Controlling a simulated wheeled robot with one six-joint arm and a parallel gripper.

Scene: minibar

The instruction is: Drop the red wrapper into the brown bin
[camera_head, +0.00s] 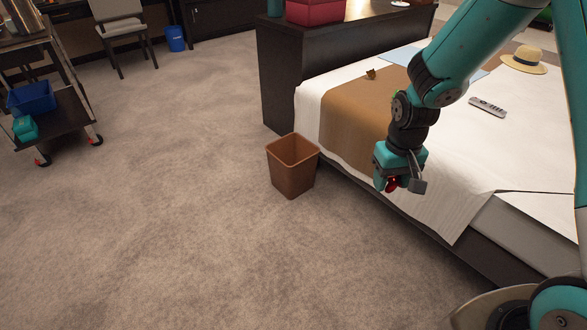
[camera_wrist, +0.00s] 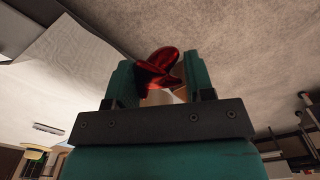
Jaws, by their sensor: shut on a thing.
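The red wrapper (camera_wrist: 158,72) is shiny and crumpled, held between the two fingers of my gripper (camera_wrist: 158,82) in the wrist view. In the head view the red wrapper (camera_head: 392,184) shows as a small red patch at the tip of my gripper (camera_head: 402,184), which is near the bed's edge. The brown bin (camera_head: 293,175) stands upright on the carpet beside the bed, to the left of my gripper. The bin's visible inside looks empty, but its bottom is partly hidden.
The bed (camera_head: 470,165) with a brown runner fills the right, with a remote (camera_head: 487,107) and a hat (camera_head: 524,60) on it. A dark cabinet (camera_head: 285,75) stands behind the bin. A cart (camera_head: 55,115) is at the left. Open carpet lies left of the bin.

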